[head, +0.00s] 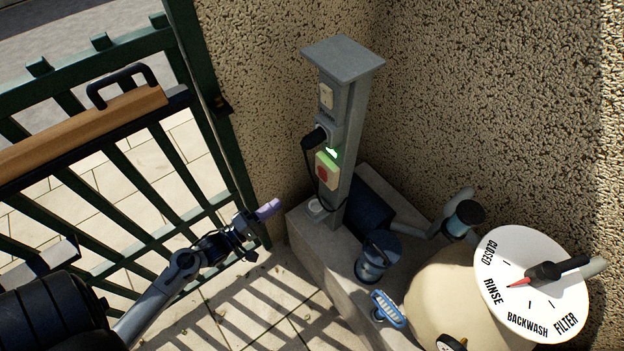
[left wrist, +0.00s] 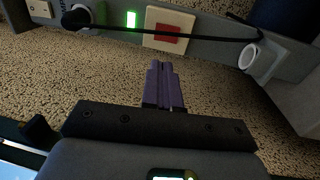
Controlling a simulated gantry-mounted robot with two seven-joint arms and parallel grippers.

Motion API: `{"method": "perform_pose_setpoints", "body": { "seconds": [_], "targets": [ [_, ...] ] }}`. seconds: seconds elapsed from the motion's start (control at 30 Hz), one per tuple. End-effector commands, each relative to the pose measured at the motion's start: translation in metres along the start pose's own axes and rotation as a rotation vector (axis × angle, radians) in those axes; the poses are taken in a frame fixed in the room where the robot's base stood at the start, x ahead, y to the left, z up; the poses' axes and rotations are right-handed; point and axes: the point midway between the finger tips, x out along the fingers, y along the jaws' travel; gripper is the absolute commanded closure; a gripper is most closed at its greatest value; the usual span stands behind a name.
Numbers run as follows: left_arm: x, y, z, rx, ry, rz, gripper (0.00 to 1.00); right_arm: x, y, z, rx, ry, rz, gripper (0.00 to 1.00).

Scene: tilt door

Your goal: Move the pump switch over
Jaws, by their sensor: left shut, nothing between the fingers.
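The pump switch (head: 327,170) is a cream plate with a red rocker on the side of a grey post (head: 345,130). A lit green lamp (head: 331,152) is just above it. My left gripper (head: 268,209) is left of the post and lower than the switch in the head view, its purple fingers shut and empty. In the left wrist view the switch (left wrist: 168,28) is just beyond the fingertips (left wrist: 166,68), with a visible gap. A black cable crosses the plate there. The green lamp (left wrist: 131,19) shows to its left. My right gripper is not in view.
A black plug (head: 315,138) with a hanging cable sits on the post above the switch. A green gate (head: 120,200) stands at left. A pump (head: 372,258) and a filter dial (head: 515,265) are at lower right. Rough walls stand behind.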

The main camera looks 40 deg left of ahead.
Motion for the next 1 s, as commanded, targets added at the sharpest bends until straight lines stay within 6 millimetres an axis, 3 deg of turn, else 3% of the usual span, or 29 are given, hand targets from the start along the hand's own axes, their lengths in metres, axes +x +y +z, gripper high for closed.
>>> {"method": "perform_pose_setpoints", "body": {
  "seconds": [0.2, 0.37, 1.0],
  "targets": [
    [0.003, 0.0, 0.0, 0.0, 0.0, 0.0, 1.0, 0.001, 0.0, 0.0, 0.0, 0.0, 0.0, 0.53],
    [0.017, 0.0, 0.0, 0.0, -0.002, 0.003, 1.0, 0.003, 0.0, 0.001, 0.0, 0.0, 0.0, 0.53],
    [0.122, -0.001, 0.0, 0.001, -0.001, 0.002, 1.0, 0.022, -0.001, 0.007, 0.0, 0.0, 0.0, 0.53]
  ]
}}
